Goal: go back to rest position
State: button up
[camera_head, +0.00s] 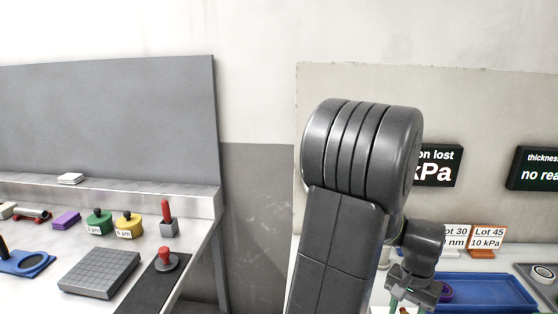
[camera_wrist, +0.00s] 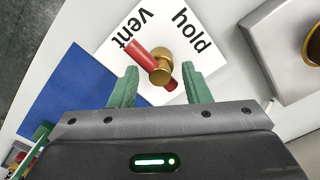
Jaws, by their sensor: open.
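My gripper (camera_wrist: 160,88) shows in the wrist view with its two green fingers apart. A brass valve (camera_wrist: 161,73) with a red lever (camera_wrist: 143,58) lies between and just beyond the fingertips. It stands on a white plate marked "vent" and "hold" (camera_wrist: 186,22). I cannot tell whether the fingers touch it. In the head view my gripper (camera_head: 398,300) is low on the right, partly cut off by the lower edge, with my arm rising in front of it.
A blue tray (camera_head: 490,290) lies right of my gripper, with signs for Lot 30 and Lot 45 (camera_head: 487,238) behind. A left bench holds a grey grooved plate (camera_head: 100,272), green (camera_head: 98,222) and yellow (camera_head: 129,225) containers, and a red-handled item (camera_head: 166,258). A gap separates the benches.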

jog(key=shift+m+b, duration=0.3)
jog(key=shift+m, duration=1.3)
